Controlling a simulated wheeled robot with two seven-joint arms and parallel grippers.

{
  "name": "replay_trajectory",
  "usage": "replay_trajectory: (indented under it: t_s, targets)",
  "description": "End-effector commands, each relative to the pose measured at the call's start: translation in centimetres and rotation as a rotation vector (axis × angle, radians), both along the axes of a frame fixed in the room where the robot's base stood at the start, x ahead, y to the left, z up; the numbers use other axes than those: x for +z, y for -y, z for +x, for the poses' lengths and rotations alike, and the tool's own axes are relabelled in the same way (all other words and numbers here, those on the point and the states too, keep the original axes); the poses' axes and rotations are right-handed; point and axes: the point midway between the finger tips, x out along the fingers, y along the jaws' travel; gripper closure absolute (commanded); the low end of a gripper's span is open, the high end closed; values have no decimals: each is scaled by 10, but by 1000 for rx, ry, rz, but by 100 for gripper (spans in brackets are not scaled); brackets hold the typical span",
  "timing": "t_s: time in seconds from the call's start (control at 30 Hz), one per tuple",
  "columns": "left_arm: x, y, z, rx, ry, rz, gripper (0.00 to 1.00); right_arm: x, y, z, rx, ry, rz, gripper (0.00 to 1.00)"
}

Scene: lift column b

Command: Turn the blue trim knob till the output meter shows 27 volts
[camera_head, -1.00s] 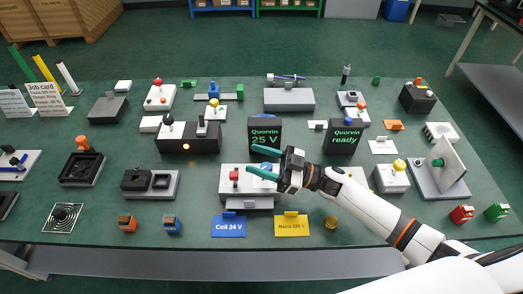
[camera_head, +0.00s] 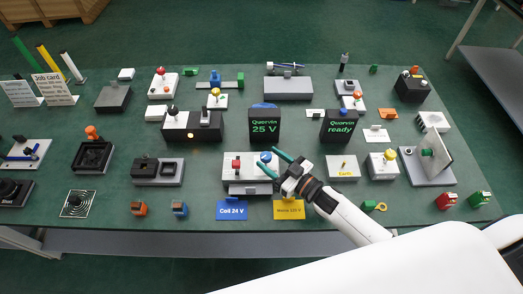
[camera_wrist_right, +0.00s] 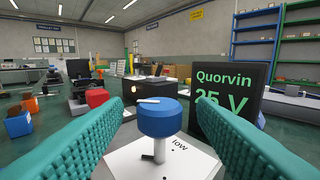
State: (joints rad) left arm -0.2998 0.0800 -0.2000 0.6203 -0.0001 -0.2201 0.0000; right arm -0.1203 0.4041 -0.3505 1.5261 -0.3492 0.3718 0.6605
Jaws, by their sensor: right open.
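The blue trim knob (camera_head: 266,156) stands on a white-topped box (camera_head: 232,172), beside a red knob (camera_head: 236,164). In the right wrist view the blue knob (camera_wrist_right: 160,117) is a round cap with a white pointer line, above a plate marked "low". My right gripper (camera_head: 268,158) is open, its teal fingers on either side of the knob, with visible gaps in the wrist view. The output meter (camera_head: 265,127), a black display behind the box, reads "Quorvin 25 V"; it also shows in the wrist view (camera_wrist_right: 232,100), partly covered by a finger. My left gripper is not in view.
A second black display (camera_head: 338,127) reads "Quorvin ready". A blue "Coil 24 V" card (camera_head: 231,210) and a yellow card (camera_head: 289,210) stand in front of the box. A dark box with a lit lamp (camera_head: 192,126) is behind left. Many other fixtures crowd the green table.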

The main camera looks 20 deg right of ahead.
Motion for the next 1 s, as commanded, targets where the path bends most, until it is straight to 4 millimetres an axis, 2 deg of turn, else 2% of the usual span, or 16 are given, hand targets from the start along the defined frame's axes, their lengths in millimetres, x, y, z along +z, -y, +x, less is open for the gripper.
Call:
replay_trajectory:
  t_s: [0.1,0.23,0.63,0.9,1.0]
  targets:
    - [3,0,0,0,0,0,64,1,-11,18,0,1,2,48]
    - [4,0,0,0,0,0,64,1,-18,29,0,2,1,48]
    - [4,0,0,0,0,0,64,0,-22,35,1,0,0,48]
    - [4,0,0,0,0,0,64,0,-22,35,2,1,1,92]
    - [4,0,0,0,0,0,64,0,-22,35,3,1,1,92]
